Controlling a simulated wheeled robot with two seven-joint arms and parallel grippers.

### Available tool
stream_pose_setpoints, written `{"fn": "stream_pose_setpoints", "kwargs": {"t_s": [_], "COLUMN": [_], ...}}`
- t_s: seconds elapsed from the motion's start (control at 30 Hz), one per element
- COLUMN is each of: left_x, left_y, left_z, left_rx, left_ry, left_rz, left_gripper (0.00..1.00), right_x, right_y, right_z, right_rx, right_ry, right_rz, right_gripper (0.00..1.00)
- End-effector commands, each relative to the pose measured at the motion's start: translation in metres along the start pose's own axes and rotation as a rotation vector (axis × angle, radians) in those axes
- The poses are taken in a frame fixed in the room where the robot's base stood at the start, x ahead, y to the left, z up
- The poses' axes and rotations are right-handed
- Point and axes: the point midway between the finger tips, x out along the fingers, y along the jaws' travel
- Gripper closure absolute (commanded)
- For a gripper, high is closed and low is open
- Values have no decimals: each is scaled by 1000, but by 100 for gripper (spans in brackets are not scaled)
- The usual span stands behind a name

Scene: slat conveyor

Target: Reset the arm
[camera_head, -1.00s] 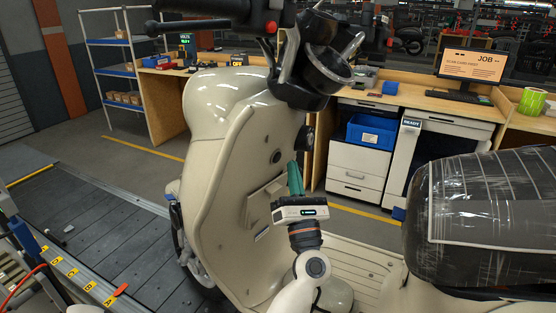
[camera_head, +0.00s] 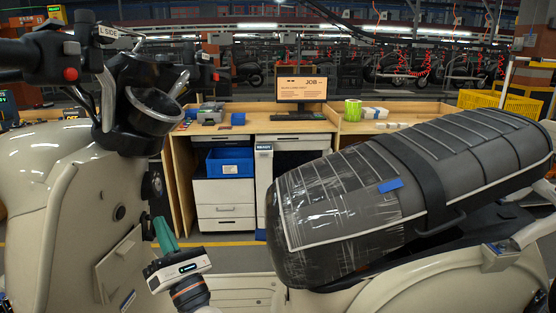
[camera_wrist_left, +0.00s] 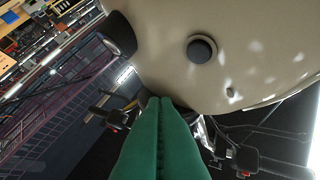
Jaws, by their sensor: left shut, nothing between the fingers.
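My left gripper (camera_head: 165,237) has green fingers that are shut with nothing between them. It points up in front of the cream leg shield (camera_head: 75,240) of a scooter, at the lower left of the head view. In the left wrist view, the shut green fingers (camera_wrist_left: 158,108) are close to the cream panel (camera_wrist_left: 235,60) with a round dark knob (camera_wrist_left: 202,48). I cannot tell whether they touch it. My right gripper is in neither view.
The scooter's seat (camera_head: 400,190), partly wrapped in clear film, fills the right. The handlebar (camera_head: 45,55) and round gauge (camera_head: 152,105) are above left of my gripper. A workbench with a blue bin (camera_head: 230,162) and monitor (camera_head: 300,88) stands behind.

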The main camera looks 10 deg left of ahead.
Motion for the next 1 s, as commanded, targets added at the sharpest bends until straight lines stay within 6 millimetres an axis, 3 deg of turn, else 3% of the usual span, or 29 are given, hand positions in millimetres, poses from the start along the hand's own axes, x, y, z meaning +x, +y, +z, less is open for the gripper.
{"fn": "stream_pose_setpoints", "kwargs": {"t_s": [0.17, 0.27, 0.4, 0.57, 0.67, 0.8, 1.0], "left_x": [-20, -50, -108, -187, -237, -297, -346], "left_y": [18, 40, 68, 83, 77, 50, -1], "left_z": [-18, -29, -28, 0, 28, 73, 118], "left_rx": [205, 420, 742, 1092, 1291, 1513, 1674], "left_ry": [169, 342, 609, 923, 1127, 1400, 1682], "left_rz": [172, 340, 587, 869, 1051, 1300, 1575], "left_gripper": [100, 100, 100, 100, 100, 100, 100], "right_x": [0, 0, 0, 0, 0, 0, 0], "right_y": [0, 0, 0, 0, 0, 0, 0], "right_z": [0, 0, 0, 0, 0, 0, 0], "right_rx": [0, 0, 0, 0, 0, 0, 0], "right_ry": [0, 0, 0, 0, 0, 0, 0], "right_rz": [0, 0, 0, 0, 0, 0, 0], "right_gripper": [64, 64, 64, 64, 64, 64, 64]}}
